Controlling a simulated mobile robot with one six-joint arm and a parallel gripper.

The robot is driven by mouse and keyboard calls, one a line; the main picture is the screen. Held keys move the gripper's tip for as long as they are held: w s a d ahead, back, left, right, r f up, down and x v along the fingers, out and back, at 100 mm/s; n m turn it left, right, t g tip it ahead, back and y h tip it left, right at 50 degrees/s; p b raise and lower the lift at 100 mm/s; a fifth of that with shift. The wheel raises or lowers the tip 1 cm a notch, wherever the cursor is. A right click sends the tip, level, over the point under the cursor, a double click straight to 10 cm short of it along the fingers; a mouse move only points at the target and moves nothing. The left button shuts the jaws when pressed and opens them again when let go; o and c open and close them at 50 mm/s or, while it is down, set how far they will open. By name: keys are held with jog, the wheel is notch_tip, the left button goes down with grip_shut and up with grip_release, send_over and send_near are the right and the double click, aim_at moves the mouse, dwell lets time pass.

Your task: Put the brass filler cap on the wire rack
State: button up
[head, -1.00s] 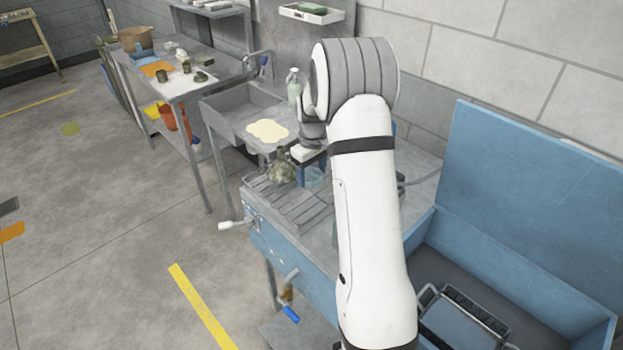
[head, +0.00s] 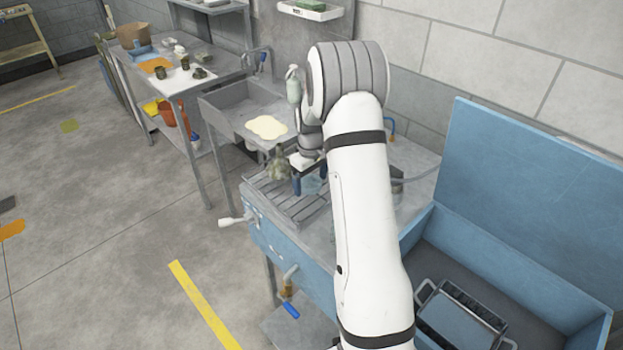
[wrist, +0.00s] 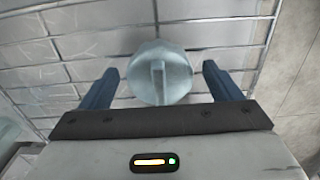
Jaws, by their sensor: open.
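In the wrist view a round, pale blue-grey cap-like thing (wrist: 160,75) with a raised ridge lies between my fingers. It does not look brass, so I cannot tell that it is the filler cap. My gripper (wrist: 155,85) is open, one blue finger on each side, with gaps to it. Thin dark lines like a wire grid (wrist: 60,47) cross the pale surface around it. In the head view my gripper (head: 310,179) is low over the bench, and a pale blue patch shows between the fingers. A dull olive-brass, knobbed object (head: 279,165) stands just left, by the slatted rack (head: 290,206).
A grey sink (head: 240,100) with a cream patch (head: 267,127) lies behind. A blue open-lidded bin (head: 535,200) is at right. A far table (head: 175,85) holds small parts.

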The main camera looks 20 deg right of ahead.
aim_at(310, 176)
notch_tip(310, 176, up, 12)
jog(key=b, duration=0.2)
jog(key=s+a+r+m+t, duration=0.1)
jog(key=s+a+r, duration=0.25)
jog(key=s, duration=0.25)
jog(key=s+a+r+m, duration=0.1)
jog(key=s+a+r, duration=0.2)
jog(key=s+r, duration=0.25)
jog(key=s+a+m+t, duration=0.1)
jog(key=s+a, duration=0.1)
jog(key=s, duration=0.8)
jog(key=s+a+f+m+t, duration=0.1)
jog(key=s+a, duration=0.2)
jog(key=s, duration=0.7)
jog(key=shift+a+f+t, duration=0.15)
jog(key=shift+f+t, duration=0.1)
jog(key=shift+t, duration=0.05)
